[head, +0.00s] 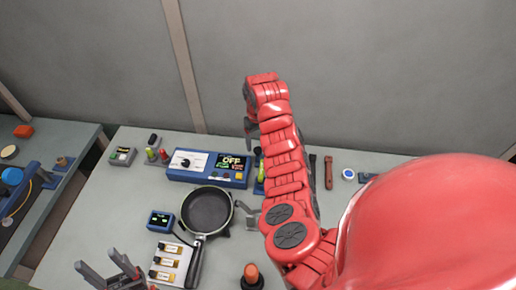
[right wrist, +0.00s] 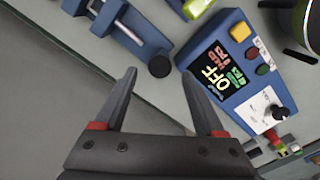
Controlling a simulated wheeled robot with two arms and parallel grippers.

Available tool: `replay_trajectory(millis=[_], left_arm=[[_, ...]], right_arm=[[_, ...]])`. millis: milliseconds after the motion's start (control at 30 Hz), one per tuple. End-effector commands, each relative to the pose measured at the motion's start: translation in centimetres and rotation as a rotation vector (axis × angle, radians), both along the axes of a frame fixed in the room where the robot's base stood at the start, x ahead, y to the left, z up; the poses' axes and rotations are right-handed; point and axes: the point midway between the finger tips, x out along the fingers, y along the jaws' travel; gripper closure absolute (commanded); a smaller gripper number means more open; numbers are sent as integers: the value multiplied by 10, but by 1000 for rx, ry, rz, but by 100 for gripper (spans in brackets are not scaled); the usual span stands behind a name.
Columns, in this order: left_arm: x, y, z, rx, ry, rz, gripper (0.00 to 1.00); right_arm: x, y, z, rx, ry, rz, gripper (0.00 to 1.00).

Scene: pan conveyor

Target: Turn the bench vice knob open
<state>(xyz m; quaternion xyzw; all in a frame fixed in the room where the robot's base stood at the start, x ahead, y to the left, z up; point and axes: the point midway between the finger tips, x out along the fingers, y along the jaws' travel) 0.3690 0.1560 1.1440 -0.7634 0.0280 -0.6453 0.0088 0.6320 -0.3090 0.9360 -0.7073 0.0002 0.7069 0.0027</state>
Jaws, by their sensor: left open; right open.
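The bench vice (right wrist: 138,28) is at the upper left of the right wrist view, blue with pale metal rods. Its round black knob (right wrist: 159,66) appears between my right fingertips; whether they touch it I cannot tell. My right gripper (right wrist: 158,75) is open with nothing held. In the head view the vice is mostly hidden behind my red right arm, with a blue part (head: 259,188) showing at its left. My right gripper (head: 250,130) shows only partly there. My left gripper (head: 122,267) is open and empty at the lower left, over the table's near part.
A blue control box (head: 205,179) reading OFF stands left of the vice; it is beside my right finger in the wrist view (right wrist: 232,75). A black pan (head: 207,212), a small blue display (head: 160,221) and a white tray (head: 170,262) lie nearer. A wall stands behind.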

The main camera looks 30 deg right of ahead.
Motion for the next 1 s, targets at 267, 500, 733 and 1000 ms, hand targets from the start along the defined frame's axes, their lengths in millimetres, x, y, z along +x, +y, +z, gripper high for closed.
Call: replay_trajectory(millis=[267, 500, 733, 1000], left_arm=[[0, 0, -8, 0, 0, 0, 44], [0, 0, -7, 0, 0, 0, 44], [0, 0, -7, 0, 0, 0, 44], [0, 0, -7, 0, 0, 0, 44]], right_arm=[[0, -1, -27, -2, 1, 0, 28], [0, 0, -28, -2, 0, 1, 28], [0, 0, -28, -2, 0, 1, 59], [0, 0, -28, -2, 0, 1, 100]])
